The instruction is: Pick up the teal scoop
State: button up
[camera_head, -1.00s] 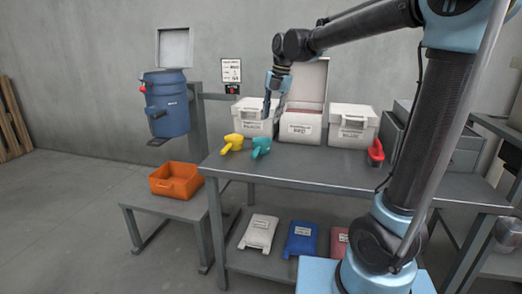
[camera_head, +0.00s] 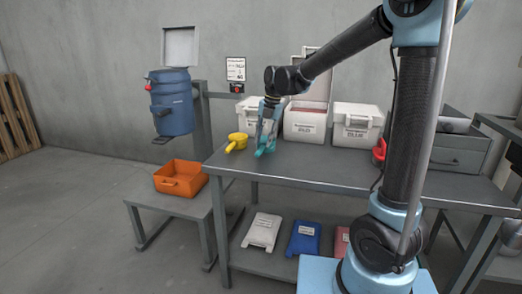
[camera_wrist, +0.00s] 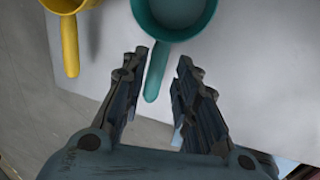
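The teal scoop (camera_wrist: 181,14) lies on the grey table, its bowl at the top of the wrist view and its handle pointing down toward me. My gripper (camera_wrist: 162,82) is open, with the scoop's handle between its two fingers and a gap visible on the right side. In the head view my gripper (camera_head: 266,138) is lowered over the teal scoop (camera_head: 265,151) and hides part of it. Whether the fingers touch the handle cannot be told, though the left finger looks very close to it.
A yellow scoop (camera_head: 237,142) lies just left of the teal one. White boxes, one labelled RED (camera_head: 305,122) and one labelled BLUE (camera_head: 357,126), stand behind. A red scoop (camera_head: 379,151) is at the right. An orange bin (camera_head: 181,178) sits on a lower stand at the left.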

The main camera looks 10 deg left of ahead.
aim_at(262, 147)
jog(key=shift+a+f, duration=0.2)
jog(key=shift+f, duration=0.75)
jog(key=shift+a+f, duration=0.25)
jog(key=shift+f, duration=0.7)
jog(key=shift+a+f, duration=0.2)
jog(key=shift+f, duration=0.75)
jog(key=shift+c, duration=0.6)
grip_shut()
